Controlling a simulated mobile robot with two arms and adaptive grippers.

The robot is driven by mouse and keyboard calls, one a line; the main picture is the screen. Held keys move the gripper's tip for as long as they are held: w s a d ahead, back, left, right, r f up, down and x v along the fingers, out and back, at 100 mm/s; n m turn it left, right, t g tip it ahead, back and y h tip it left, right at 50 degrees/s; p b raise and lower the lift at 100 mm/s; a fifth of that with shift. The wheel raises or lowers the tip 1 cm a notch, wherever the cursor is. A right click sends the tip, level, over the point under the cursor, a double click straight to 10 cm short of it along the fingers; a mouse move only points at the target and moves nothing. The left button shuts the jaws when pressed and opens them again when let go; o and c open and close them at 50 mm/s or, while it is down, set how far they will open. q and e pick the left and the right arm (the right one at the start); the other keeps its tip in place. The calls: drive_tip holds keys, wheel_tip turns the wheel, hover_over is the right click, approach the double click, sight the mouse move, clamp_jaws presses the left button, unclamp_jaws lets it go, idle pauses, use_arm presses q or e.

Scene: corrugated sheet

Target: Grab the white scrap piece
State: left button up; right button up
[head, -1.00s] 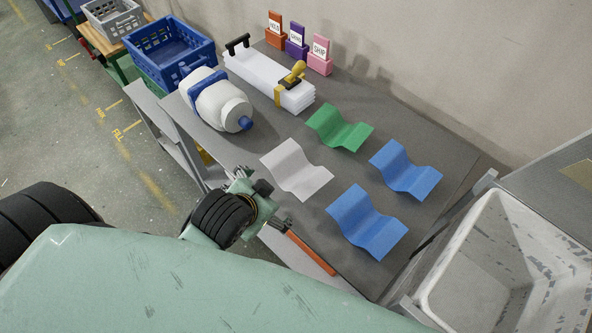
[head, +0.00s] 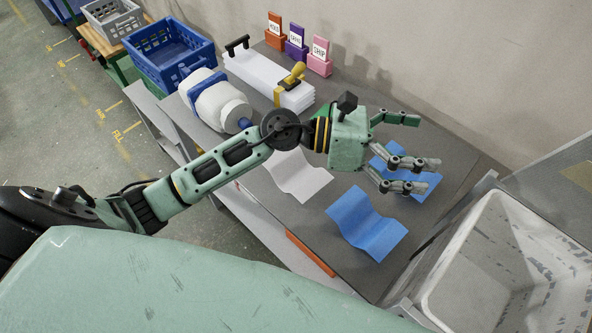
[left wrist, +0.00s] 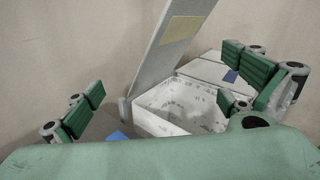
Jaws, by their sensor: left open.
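The white scrap piece (head: 297,176) is a wavy, corrugated sheet lying on the grey table, left of the near blue piece. My left forearm and wrist pass just above and behind it in the head view. My left gripper (head: 412,150) is open and empty, to the right of the white piece and over the far blue piece (head: 398,176), which it partly covers. In the left wrist view my left gripper's fingers (left wrist: 170,95) are spread apart with nothing between them. My right gripper does not show.
A second blue sheet (head: 366,224) lies near the table's front. The green sheet (head: 320,117) is mostly hidden behind my wrist. A white bin (head: 455,262) stands at right; it also shows in the left wrist view (left wrist: 160,126). A white jug (head: 222,104) and paper stack (head: 262,82) sit at the back left.

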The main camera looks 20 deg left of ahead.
use_arm(q)
wheel_tip(320, 180, down, 6)
drive_tip(key=a+m+g+y, duration=0.1)
drive_tip(key=m+g+y, duration=0.2)
drive_tip(key=m, duration=0.1)
drive_tip(key=m+g+y, duration=0.2)
drive_tip(key=m+y, duration=0.3)
drive_tip(key=y, duration=0.6)
hover_over(282, 156)
drive_tip(key=s+d, duration=0.1)
drive_tip(key=d, duration=0.8)
drive_tip(key=f, duration=1.2)
drive_tip(key=shift+s+d, duration=0.1)
drive_tip(key=shift+s, duration=0.1)
drive_tip(key=a+y, duration=0.1)
drive_tip(key=a, duration=0.1)
drive_tip(key=a+y, duration=0.1)
drive_tip(key=a, duration=0.2)
drive_tip(key=a+y, duration=0.1)
drive_tip(key=a, duration=0.2)
drive_tip(key=shift+w+a+m, duration=0.15)
drive_tip(key=shift+w+m, duration=0.1)
drive_tip(key=shift+m, duration=0.15)
drive_tip(key=f+p, duration=0.1)
drive_tip(key=f, duration=0.3)
drive_tip(key=f+p, duration=0.1)
drive_tip(key=f, duration=0.1)
drive_tip(key=shift+w+a+f+p, duration=0.3)
drive_tip(key=shift+w+a+f, duration=0.1)
drive_tip(key=shift+f, duration=0.35)
